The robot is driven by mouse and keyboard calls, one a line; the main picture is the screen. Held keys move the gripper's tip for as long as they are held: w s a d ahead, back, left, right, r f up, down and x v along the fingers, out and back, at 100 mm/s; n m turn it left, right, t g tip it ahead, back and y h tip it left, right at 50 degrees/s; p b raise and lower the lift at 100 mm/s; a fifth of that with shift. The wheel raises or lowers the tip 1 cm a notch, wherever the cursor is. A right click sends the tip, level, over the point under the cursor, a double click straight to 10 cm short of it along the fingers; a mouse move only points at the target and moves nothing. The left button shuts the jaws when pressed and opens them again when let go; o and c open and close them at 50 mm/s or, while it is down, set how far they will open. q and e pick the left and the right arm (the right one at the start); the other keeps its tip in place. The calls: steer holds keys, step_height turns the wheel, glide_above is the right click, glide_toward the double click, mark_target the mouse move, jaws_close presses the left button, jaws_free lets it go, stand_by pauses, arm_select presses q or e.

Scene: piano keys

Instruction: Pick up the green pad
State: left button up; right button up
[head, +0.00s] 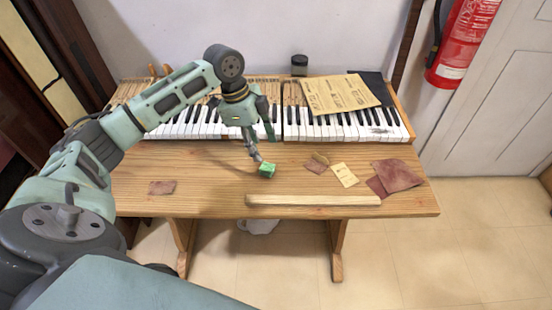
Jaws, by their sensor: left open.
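The green pad (267,170) is a small green block lying on the wooden table, near the middle. My left gripper (257,157) points down just above and behind the pad, with its fingers very close to the pad's top. It is open. I cannot tell whether a fingertip touches the pad. My right gripper is not in view.
A long wooden bar (313,200) lies near the table's front edge. Brown sandpaper pieces (398,175) and a small yellow card (344,175) lie to the right. Piano keys (345,127) run along the back, with a paper sheet (338,94) above. A dark red patch (162,187) lies left.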

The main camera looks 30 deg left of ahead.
mark_target(267, 167)
arm_select(q)
steer(key=x, duration=0.3)
steer(key=s+p+x, duration=0.1)
steer(key=shift+w+d+f, duration=0.1)
steer(key=shift+d+f, duration=0.05)
steer(key=shift+f, duration=0.2)
steer(key=shift+x, duration=1.2)
steer(key=shift+w+f, duration=0.1)
steer(key=shift+f, duration=0.05)
steer(key=c, duration=0.9)
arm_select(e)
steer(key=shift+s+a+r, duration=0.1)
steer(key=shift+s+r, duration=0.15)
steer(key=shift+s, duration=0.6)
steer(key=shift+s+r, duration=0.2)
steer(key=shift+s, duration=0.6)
